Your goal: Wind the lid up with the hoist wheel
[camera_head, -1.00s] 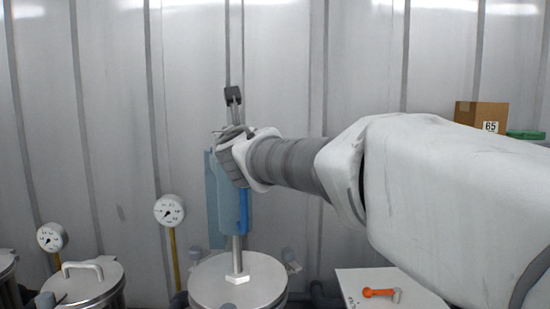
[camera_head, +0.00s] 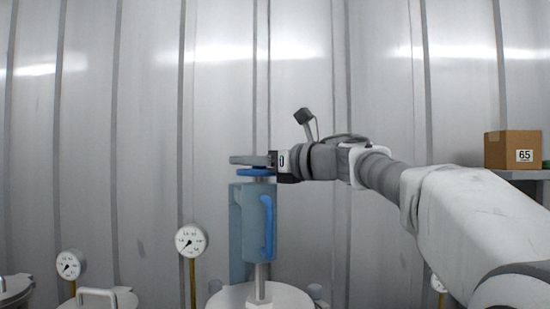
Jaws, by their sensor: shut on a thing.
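The blue hoist wheel (camera_head: 255,172) lies flat on top of the blue-grey hoist body (camera_head: 252,222). My gripper (camera_head: 271,161) reaches it from the right and is shut at the wheel's right side; the exact contact between the fingers and the rim is too small to make out. A rod (camera_head: 260,285) runs down from the hoist to the round metal lid (camera_head: 240,298) at the bottom edge. Most of the lid is cut off by the frame, so whether it sits on its vessel cannot be told.
A blue handle (camera_head: 267,228) is on the hoist's right side. Pressure gauges stand left of it, one nearer (camera_head: 191,241) and one farther (camera_head: 69,265). A handled lid (camera_head: 98,298) is at lower left. A cardboard box (camera_head: 513,150) stands on a shelf (camera_head: 525,175) at right.

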